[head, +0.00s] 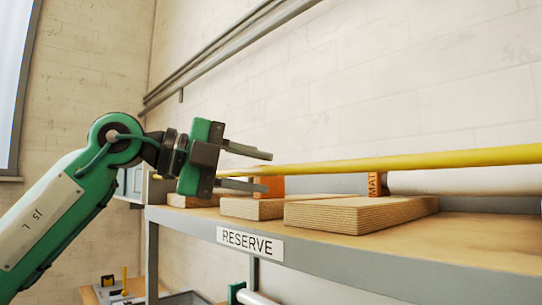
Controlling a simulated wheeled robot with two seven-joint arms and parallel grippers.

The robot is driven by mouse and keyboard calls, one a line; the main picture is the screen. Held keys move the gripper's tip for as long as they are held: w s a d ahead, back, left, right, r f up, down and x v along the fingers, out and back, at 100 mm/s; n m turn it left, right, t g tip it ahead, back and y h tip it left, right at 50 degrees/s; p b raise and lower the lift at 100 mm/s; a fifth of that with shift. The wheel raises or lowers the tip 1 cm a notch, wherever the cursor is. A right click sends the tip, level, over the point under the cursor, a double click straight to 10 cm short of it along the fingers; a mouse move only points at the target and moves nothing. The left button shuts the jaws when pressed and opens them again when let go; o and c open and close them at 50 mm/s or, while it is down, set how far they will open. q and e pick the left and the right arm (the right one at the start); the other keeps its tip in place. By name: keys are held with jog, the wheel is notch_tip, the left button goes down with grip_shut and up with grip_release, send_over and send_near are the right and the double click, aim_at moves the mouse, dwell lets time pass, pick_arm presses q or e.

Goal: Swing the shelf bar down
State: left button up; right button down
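The yellow shelf bar (420,161) runs nearly level along the shelf's front, above the boards, and out of view at the right. My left gripper (256,169) is at the bar's left end. Its two fingers are apart, one above and one below the bar's line. The bar shows in the gap between them, but I cannot tell whether it lies between the fingers or behind them. No contact is clear. My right gripper is not in view.
The shelf (400,270) has a grey front edge with a "RESERVE" label (250,243). Several wooden blocks (350,214) lie on it. Pipes (230,50) run along the back wall.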

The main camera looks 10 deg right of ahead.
pick_arm(q)
jog(key=shift+p+x, duration=0.55)
jog(key=shift+x, duration=0.95)
jog(key=shift+a, duration=0.1)
grip_shut()
